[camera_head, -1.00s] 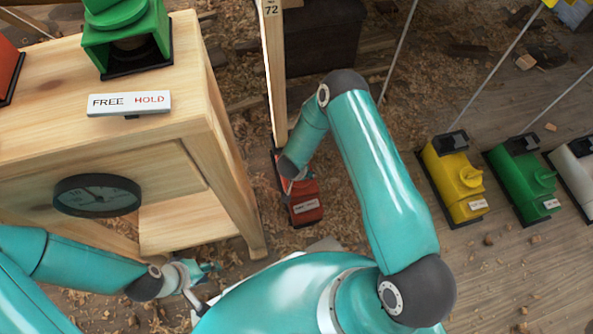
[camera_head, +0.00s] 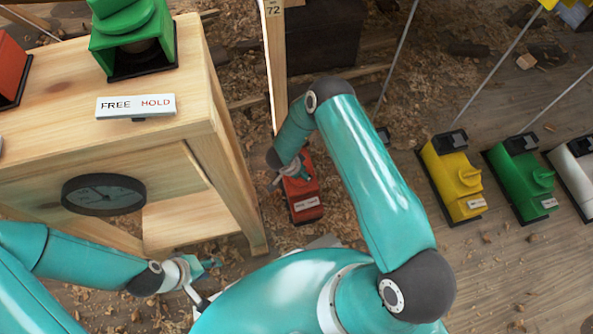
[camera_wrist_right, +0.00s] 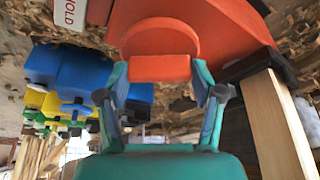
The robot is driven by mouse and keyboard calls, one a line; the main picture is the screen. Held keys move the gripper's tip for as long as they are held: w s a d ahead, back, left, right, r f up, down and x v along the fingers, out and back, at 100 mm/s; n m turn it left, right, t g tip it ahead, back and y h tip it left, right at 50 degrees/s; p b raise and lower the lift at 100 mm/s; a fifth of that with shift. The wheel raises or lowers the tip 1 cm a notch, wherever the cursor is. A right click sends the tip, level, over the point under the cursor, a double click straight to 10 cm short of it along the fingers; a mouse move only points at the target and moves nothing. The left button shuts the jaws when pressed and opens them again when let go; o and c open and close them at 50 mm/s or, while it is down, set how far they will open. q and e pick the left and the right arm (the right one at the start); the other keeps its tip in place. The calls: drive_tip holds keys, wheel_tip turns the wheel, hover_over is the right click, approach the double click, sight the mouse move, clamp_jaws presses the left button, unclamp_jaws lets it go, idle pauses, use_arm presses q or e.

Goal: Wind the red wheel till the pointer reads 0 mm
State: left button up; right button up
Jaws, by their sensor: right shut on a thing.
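The red unit (camera_head: 304,205) stands on the ground by a tall wooden batten. Its red wheel (camera_wrist_right: 160,42), a disc with a block-shaped grip, fills the upper middle of the right wrist view. My right gripper (camera_wrist_right: 163,84) is shut on the wheel's grip, one finger on each side. In the head view, my right gripper (camera_head: 289,172) is over the back part of the red unit and hides the wheel. I cannot make out the pointer or its reading. My left gripper (camera_head: 208,267) is low beside the wooden bench, apart from the red unit; its jaw gap is unclear.
The wooden bench (camera_head: 60,128) at left carries a green housing (camera_head: 132,40), a FREE/HOLD sign (camera_head: 136,106) and a round dial (camera_head: 104,194). The batten (camera_head: 275,70) rises behind the red unit. Yellow (camera_head: 452,175) and green (camera_head: 521,175) units stand at right.

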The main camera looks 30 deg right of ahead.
drive_tip(key=shift+w+a+r, duration=0.1)
drive_tip(key=shift+w+a, duration=0.15)
drive_tip(key=shift+w, duration=0.1)
drive_tip(key=o, duration=1.1)
drive_tip(key=shift+o, duration=0.2)
drive_tip(key=shift+s+d, duration=0.1)
drive_tip(key=shift+s, duration=0.05)
drive_tip(key=v, duration=1.1)
drive_tip(key=shift+r, duration=0.4)
drive_tip(key=shift+s, duration=0.1)
drive_tip(key=shift+c, duration=0.2)
